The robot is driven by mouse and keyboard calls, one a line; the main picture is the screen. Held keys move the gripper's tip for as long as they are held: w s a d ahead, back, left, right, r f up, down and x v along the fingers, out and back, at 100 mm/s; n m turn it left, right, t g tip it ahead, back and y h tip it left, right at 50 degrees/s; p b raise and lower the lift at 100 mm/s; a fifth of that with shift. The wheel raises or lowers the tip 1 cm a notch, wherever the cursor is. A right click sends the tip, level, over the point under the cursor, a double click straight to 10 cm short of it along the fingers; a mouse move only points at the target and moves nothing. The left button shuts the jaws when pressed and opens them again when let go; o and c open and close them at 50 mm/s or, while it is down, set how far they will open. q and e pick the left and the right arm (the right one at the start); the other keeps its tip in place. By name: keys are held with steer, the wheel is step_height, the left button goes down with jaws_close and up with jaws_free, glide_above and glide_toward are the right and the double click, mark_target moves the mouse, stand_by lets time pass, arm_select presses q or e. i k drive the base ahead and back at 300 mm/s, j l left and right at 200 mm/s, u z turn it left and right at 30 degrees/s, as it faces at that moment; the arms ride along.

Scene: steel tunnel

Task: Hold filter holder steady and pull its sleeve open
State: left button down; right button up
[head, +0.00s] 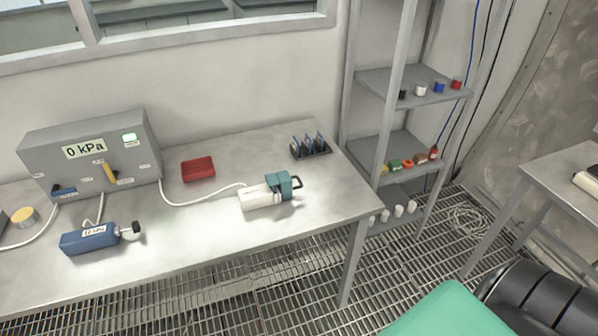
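The filter holder (259,197) seems to be the white cylinder lying on its side near the right end of the steel bench. A teal sleeve (285,186) sits around its right end, with a dark loop handle sticking out to the right. The sleeve looks to be on the body; I cannot tell how far along it sits. A white hose runs from its left end to the grey box. Neither of my grippers is in view, and nothing touches the holder.
The grey pressure box (92,152) reads "0 kPa". A red tray (198,169) and a dark rack (310,148) stand behind the holder. A shelf unit (413,88) is at right. The bench front (215,232) is clear.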

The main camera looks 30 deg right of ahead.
mark_target(283, 179)
steer(key=l, duration=0.75)
steer(key=k+l, duration=0.15)
steer(key=l, duration=0.65)
steer(key=l+u, duration=0.1)
steer(key=l, duration=0.65)
